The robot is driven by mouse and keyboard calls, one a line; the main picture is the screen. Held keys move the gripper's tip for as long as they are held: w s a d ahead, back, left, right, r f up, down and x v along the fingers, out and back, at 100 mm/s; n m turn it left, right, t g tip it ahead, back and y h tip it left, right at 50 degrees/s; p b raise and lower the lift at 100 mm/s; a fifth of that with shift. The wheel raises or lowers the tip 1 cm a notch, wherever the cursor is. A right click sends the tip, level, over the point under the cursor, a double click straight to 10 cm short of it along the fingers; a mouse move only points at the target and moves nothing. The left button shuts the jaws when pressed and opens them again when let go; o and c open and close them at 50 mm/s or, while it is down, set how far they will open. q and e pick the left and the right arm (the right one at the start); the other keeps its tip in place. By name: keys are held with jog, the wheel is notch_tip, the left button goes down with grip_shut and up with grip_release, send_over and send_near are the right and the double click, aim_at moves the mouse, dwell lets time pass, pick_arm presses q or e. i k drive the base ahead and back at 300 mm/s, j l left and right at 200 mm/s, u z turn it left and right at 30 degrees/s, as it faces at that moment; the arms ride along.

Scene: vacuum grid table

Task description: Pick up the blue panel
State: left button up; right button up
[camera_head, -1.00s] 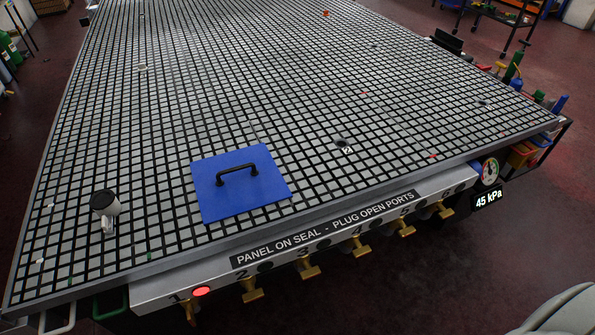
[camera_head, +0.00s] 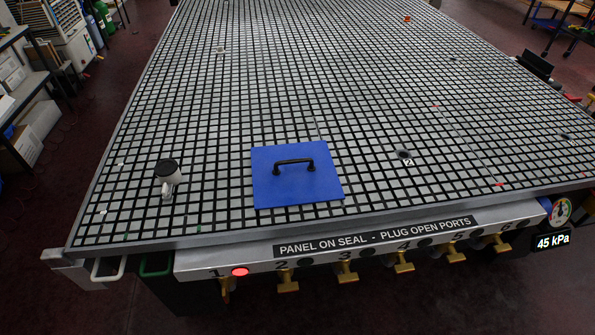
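The blue panel (camera_head: 296,190) is a flat square lying on the grid table (camera_head: 330,110), close to its front edge and left of the picture's middle. A black bar handle (camera_head: 294,163) stands up from its top. Nothing covers the panel. Neither of my grippers shows in the head view.
Brass valves (camera_head: 288,283) and a red light (camera_head: 240,272) line the front rail. A gauge display (camera_head: 553,242) reads 45 kPa. Most of the tabletop is clear.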

aim_at(296, 174)
jog(key=i+l+u, duration=0.1)
jog(key=l, duration=0.2)
jog(key=i+l+u, duration=0.1)
jog(key=i+l, duration=0.2)
jog(key=l, duration=0.35)
jog(key=i+l+u, duration=0.15)
jog(key=l, duration=0.2)
